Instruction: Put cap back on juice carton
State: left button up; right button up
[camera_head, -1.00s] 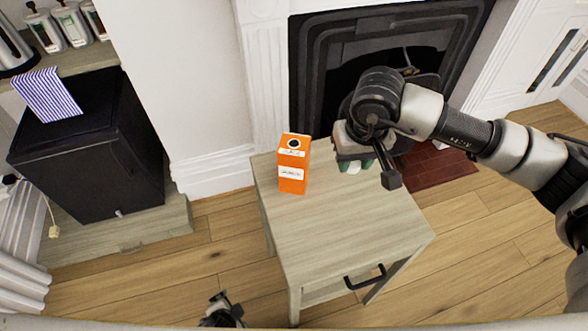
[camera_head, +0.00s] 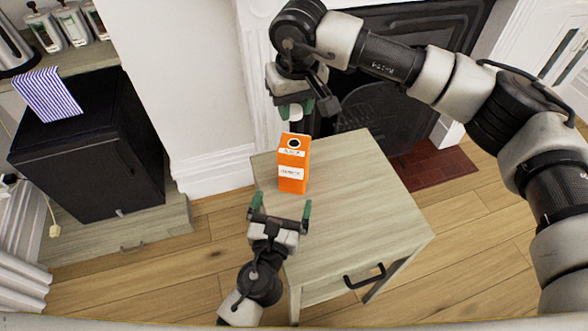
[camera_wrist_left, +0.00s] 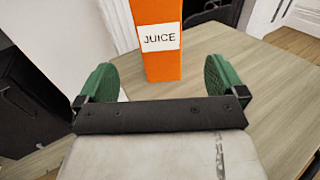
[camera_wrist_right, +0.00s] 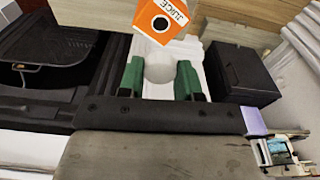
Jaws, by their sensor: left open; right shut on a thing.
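The orange juice carton (camera_head: 293,165) stands upright on the small wooden table, with a dark round opening in its top. It also shows in the left wrist view (camera_wrist_left: 157,62) and in the right wrist view (camera_wrist_right: 160,18). My left gripper (camera_head: 281,205) is open and empty in front of the carton, with the carton ahead between its green fingers but not touched. My right gripper (camera_head: 293,112) is above and behind the carton. It is shut on a round white cap (camera_wrist_right: 159,69), which shows between its green fingers, apart from the carton.
The small table (camera_head: 370,195) is otherwise clear. The fireplace (camera_head: 390,125) and white wall stand behind it. A black cabinet (camera_head: 85,150) with a striped cloth (camera_head: 47,95) is at the left. A drawer handle (camera_head: 365,277) sticks out at the table's front.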

pick_arm(q)
jog(key=x, duration=1.2)
jog(key=shift+f, duration=0.1)
jog(key=c, duration=1.4)
pick_arm(e)
send_over(294, 143)
jog(key=shift+s+f, duration=0.2)
jog(key=shift+f, duration=2.25)
jog(key=shift+f, duration=0.15)
jog(key=shift+f, duration=0.75)
jog(key=shift+f, duration=0.55)
